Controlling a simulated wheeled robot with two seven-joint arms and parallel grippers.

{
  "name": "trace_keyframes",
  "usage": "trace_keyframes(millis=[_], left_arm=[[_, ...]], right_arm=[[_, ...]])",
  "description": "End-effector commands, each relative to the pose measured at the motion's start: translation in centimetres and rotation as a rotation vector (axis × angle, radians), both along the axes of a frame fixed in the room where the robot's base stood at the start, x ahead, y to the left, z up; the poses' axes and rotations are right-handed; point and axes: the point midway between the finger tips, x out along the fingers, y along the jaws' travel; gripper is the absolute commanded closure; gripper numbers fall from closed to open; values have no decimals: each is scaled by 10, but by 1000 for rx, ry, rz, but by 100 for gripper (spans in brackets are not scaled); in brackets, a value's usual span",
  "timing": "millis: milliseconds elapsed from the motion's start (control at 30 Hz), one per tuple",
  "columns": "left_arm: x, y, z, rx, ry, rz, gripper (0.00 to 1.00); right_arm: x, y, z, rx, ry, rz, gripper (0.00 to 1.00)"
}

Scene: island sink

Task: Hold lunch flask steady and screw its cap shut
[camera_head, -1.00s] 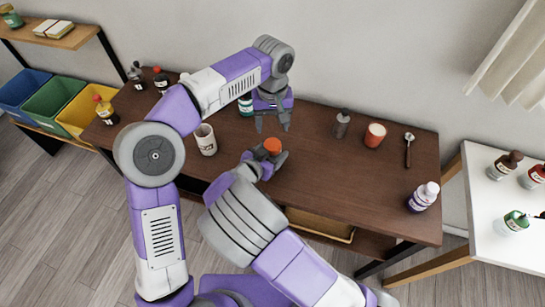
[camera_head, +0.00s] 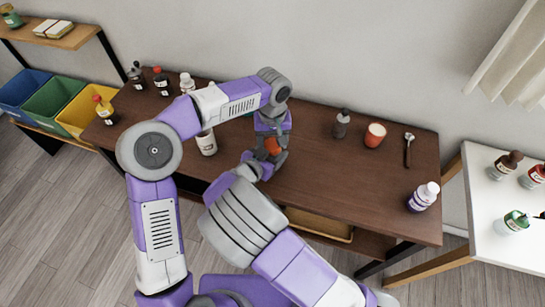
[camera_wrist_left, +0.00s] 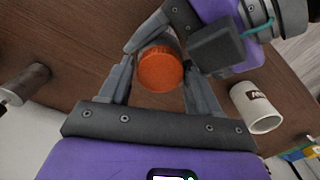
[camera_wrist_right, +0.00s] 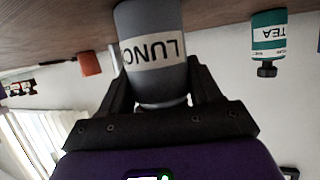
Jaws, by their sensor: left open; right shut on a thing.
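The lunch flask (camera_wrist_right: 150,50) is a grey cylinder with a pale label reading "LUNC", between the fingers of my right gripper (camera_wrist_right: 155,90), which is shut on it. Its orange cap (camera_wrist_left: 160,70) faces the left wrist camera; in the head view the cap (camera_head: 273,146) is partly covered by my left gripper. My left gripper (camera_wrist_left: 158,92) is open, pointing down from above, with its fingers on either side of the cap. A gap shows at both sides of the cap. How far the cap is screwed on cannot be told.
A white mug (camera_head: 207,143) stands on the brown table to the left. A dark bottle (camera_head: 341,124), a red cup (camera_head: 375,135), a spoon (camera_head: 408,150) and a purple bottle (camera_head: 423,196) stand or lie to the right. A teal tea bottle (camera_wrist_right: 267,40) is nearby.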

Motion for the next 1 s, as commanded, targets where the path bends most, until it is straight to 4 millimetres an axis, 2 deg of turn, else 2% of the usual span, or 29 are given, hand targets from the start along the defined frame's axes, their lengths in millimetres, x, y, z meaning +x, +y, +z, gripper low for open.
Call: trace_keyframes(millis=[167,400,500,667,1000], left_arm=[[0,0,0,0,0,0,37],[0,0,0,0,1,0,73],[0,0,0,0,1,0,84],[0,0,0,0,0,-71,85],[0,0,0,1,1,-661,85]], right_arm=[[0,0,0,0,0,0,100],[0,0,0,0,0,0,100],[0,0,0,0,0,0,100],[0,0,0,0,0,0,100],[0,0,0,0,0,0,100]])
